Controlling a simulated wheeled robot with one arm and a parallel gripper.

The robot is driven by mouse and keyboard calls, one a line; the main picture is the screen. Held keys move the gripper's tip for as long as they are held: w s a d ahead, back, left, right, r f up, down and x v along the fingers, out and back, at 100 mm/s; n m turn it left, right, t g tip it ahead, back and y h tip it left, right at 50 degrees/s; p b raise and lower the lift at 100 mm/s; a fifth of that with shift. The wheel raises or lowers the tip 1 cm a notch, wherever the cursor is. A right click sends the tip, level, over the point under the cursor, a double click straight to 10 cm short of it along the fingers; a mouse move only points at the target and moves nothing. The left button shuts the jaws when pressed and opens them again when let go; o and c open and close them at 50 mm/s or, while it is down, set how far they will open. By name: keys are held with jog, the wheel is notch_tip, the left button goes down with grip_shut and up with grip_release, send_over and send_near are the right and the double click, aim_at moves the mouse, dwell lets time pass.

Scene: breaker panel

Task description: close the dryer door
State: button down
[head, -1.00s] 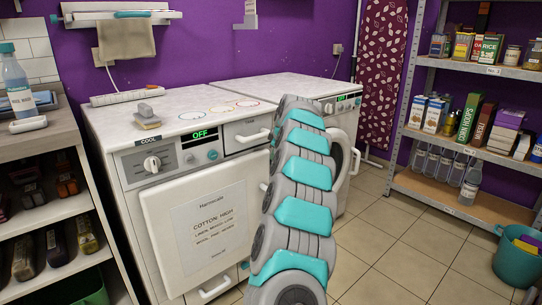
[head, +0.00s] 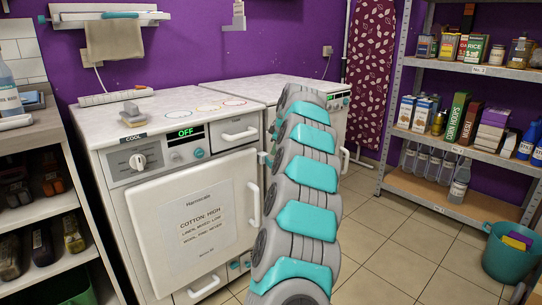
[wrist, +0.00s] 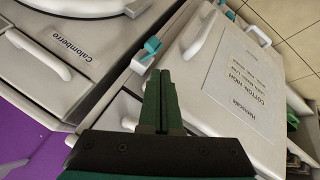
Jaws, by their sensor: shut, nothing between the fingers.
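The dryer (head: 118,165) stands left of centre, with a COOL label, a dial and a green OFF display. Its white door (head: 150,215) carries a paper sign, and its handle (head: 253,204) is at the right edge. The door looks close to the front but stands a little proud of it; I cannot tell how far it is ajar. In the wrist view the door (wrist: 212,85) lies right of my gripper (wrist: 160,76), its handle (wrist: 203,35) just beyond. My gripper is shut and empty, its tips near a turquoise latch piece (wrist: 150,48). In the head view my arm hides it.
A second machine (head: 265,88) stands to the right of the dryer, its round door (wrist: 60,35) in the wrist view. Left is a shelf unit (head: 62,150); right is a loaded rack (head: 470,145) and a teal bucket (head: 508,252). Tiled floor (head: 390,235) is clear between.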

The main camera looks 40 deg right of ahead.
notch_tip(320, 180, up, 5)
jog(key=s+d, duration=0.2)
jog(key=shift+s+d, duration=0.3)
jog(key=shift+s, duration=0.1)
dwell(0.3)
jog(key=shift+r, duration=0.1)
jog(key=s+a+f+g+y, duration=0.1)
jog(key=s+a+y, duration=0.1)
jog(key=a, duration=1.2)
jog(key=s+a+g+y, duration=0.2)
jog(key=s+a, duration=0.1)
jog(key=a, duration=1.2)
jog(key=s+a+f+m+g, duration=0.15)
jog(key=s+a+f, duration=0.25)
jog(key=s+a, duration=0.8)
jog(key=s+a+f+m+g, duration=0.1)
jog(key=s+f, duration=0.3)
jog(key=s, duration=0.6)
jog(key=s+a+f+m+g+h, duration=0.1)
jog(key=s+f, duration=0.3)
jog(key=s, duration=0.5)
jog(key=s+a+f+m+g+h, duration=0.1)
jog(key=s+f, duration=0.4)
jog(key=s, duration=0.5)
jog(key=shift+s+a+m+g, duration=0.3)
jog(key=shift+a+m+g, duration=0.35)
jog(key=shift+a+g, duration=0.1)
